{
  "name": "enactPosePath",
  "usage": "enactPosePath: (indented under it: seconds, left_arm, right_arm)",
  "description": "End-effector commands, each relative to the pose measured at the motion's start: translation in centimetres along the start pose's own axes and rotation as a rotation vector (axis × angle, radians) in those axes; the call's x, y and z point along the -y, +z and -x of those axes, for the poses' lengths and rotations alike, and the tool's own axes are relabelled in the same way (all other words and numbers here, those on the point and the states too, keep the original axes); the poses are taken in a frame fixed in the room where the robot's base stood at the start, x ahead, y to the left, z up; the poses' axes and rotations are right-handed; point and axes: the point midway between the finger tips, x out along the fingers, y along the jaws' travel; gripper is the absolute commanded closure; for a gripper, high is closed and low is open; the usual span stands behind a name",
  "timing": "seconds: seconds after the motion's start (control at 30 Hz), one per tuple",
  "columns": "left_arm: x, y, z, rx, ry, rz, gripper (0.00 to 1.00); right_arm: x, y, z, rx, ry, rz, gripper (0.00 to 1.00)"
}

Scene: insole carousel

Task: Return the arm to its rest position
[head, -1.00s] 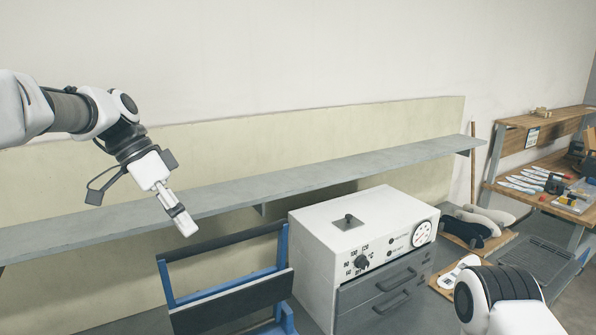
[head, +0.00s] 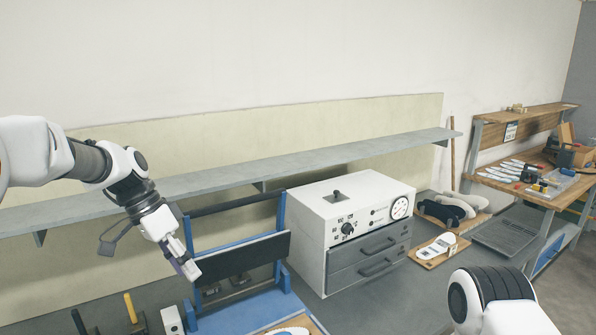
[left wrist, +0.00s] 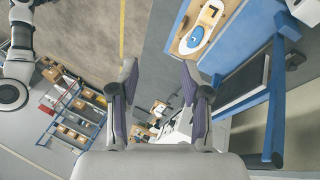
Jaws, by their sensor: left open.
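My left arm comes in from the left in the head view. Its gripper (head: 188,262) hangs in the air, pointing down, in front of the left side of the blue frame (head: 282,235). In the left wrist view the gripper (left wrist: 160,92) has its two fingers well apart with nothing between them. It is open and empty. At the lower right of the head view a white and black part of my right arm shows, but its gripper is outside the picture.
A white oven (head: 350,205) with a dial and drawers stands right of the blue frame. A grey shelf (head: 330,155) runs along the wall behind. A wooden board (left wrist: 205,25) with an insole lies beside the blue frame. A workbench (head: 530,180) with tools stands at the far right.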

Motion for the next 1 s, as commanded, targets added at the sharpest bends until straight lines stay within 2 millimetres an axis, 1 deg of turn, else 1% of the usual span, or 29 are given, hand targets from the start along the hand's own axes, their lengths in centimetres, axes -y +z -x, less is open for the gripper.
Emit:
enactPosePath:
  seconds: [0.03,0.07,0.1,0.17,0.27,0.3,0.37,0.4,0.47,0.5,0.57,0.6,0.67,0.7,0.77,0.8,0.9,0.97,1.0]
  left_arm:
    - [0.7,0.6,-1.8,0.015,-0.009,0.033,0.53]
    - [1.1,1.0,-2.8,0.02,-0.018,0.055,0.53]
    - [1.8,1.6,-4.3,0.029,-0.031,0.086,0.53]
    - [2.7,2.6,-6.7,0.044,-0.054,0.135,0.53]
    - [4.2,5.2,-11.6,0.076,-0.1,0.228,0.53]
    - [4.8,6.6,-13.9,0.092,-0.124,0.269,0.53]
    - [5.5,9.4,-17.9,0.119,-0.166,0.34,0.53]
    - [5.8,11.7,-20.8,0.138,-0.198,0.389,0.53]
    - [5.8,15.4,-24.8,0.16,-0.25,0.456,0.53]
    - [5.5,17.9,-27.2,0.169,-0.284,0.495,0.53]
    - [4.6,21.5,-30.1,0.178,-0.326,0.545,0.53]
    - [3.8,23.8,-31.7,0.179,-0.35,0.575,0.53]
    - [2.5,26.8,-33.7,0.176,-0.379,0.612,0.53]
    - [1.4,28.6,-34.7,0.172,-0.394,0.636,0.53]
    - [-0.3,31.2,-35.9,0.162,-0.41,0.668,0.53]
    - [-1.5,32.7,-36.4,0.155,-0.417,0.688,0.53]
    - [-4.5,35.9,-37.2,0.129,-0.424,0.739,0.53]
    - [-6.4,37.4,-37.3,0.113,-0.421,0.772,0.53]
    - [-5.8,37.9,-39.1,0.098,-0.425,0.779,0.53]
  right_arm:
    - [0.0,0.0,0.0,0.0,0.0,0.0,0.6]
    - [0.0,0.0,0.0,0.001,0.0,0.0,0.6]
    - [0.0,0.0,0.0,0.001,0.0,0.0,0.6]
    - [0.0,0.1,0.0,0.001,0.0,0.0,0.6]
    - [0.0,0.1,0.0,0.002,0.0,0.0,0.6]
    - [0.0,0.1,0.0,0.002,0.0,0.0,0.6]
    - [0.0,0.1,0.0,0.002,0.0,0.0,0.6]
    - [0.0,0.1,0.0,0.002,0.0,0.0,0.6]
    - [0.0,0.1,0.0,0.002,0.0,0.0,0.6]
    - [0.0,0.1,0.0,0.002,0.0,0.0,0.6]
    - [0.0,0.1,0.0,0.002,0.0,0.0,0.6]
    - [0.0,0.1,0.0,0.001,0.0,0.0,0.6]
    - [0.0,0.1,0.0,0.001,0.0,0.0,0.6]
    - [0.0,0.1,0.0,0.001,0.0,0.0,0.6]
    - [0.0,0.1,0.0,0.001,0.0,0.0,0.6]
    - [0.0,0.1,0.0,0.002,0.0,0.0,0.6]
    - [0.0,0.1,0.0,0.002,0.0,0.0,0.6]
    - [0.0,0.1,0.0,0.002,0.0,0.0,0.6]
    - [0.0,0.0,-1.9,0.001,0.0,0.0,0.6]
